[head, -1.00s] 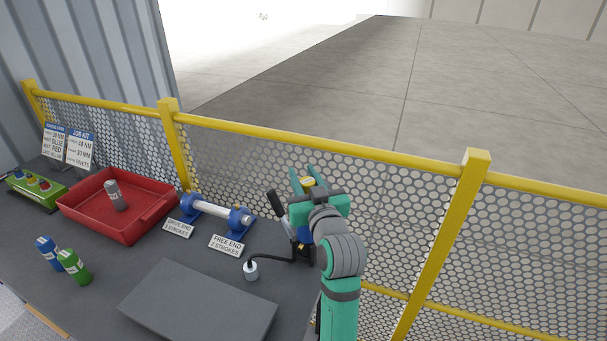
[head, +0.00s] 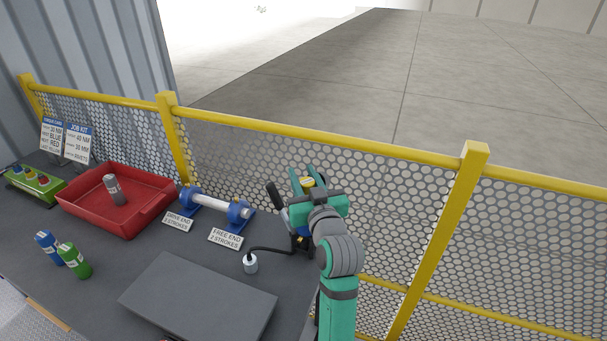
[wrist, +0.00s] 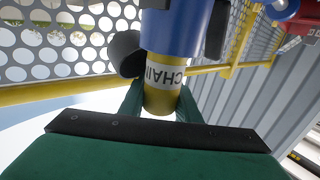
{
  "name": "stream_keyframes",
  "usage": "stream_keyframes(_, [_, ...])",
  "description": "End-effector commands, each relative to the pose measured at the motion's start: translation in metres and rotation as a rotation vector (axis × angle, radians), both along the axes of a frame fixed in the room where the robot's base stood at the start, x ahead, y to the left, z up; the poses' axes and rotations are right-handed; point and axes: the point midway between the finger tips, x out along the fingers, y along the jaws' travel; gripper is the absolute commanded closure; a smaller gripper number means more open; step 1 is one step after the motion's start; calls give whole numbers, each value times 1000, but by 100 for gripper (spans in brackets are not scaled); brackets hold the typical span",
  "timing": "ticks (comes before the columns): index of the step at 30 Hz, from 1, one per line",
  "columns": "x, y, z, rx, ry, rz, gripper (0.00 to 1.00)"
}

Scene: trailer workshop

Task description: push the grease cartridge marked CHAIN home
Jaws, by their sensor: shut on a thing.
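The yellow grease cartridge marked CHAIN (wrist: 164,85) sits between my gripper's fingers in the wrist view. Its upper part goes into the blue body of the grease gun (wrist: 174,28), and a yellow length with the label shows below the blue edge. In the head view its yellow end (head: 306,183) shows between the teal fingers. My gripper (head: 307,178) is shut on the cartridge at the gun, by the mesh fence. The gun's black handle (head: 273,194) leans out to the left. My arm hides much of the gun, and I cannot tell how deep the cartridge sits.
A hose runs from the gun to a metal cup-like end (head: 250,264) on the bench. A red tray (head: 135,226) holds a grey cartridge (head: 114,189). A roller (head: 215,204) and yellow-railed fence (head: 320,146) stand behind.

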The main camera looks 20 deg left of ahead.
Motion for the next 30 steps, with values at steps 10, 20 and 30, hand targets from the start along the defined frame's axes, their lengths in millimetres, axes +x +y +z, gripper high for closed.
stream_keyframes(10, [0,1,-7,0,0,2,96])
stream_keyframes(20, [0,0,-14,1,0,1,96])
stream_keyframes(30, [0,0,-16,0,0,0,48])
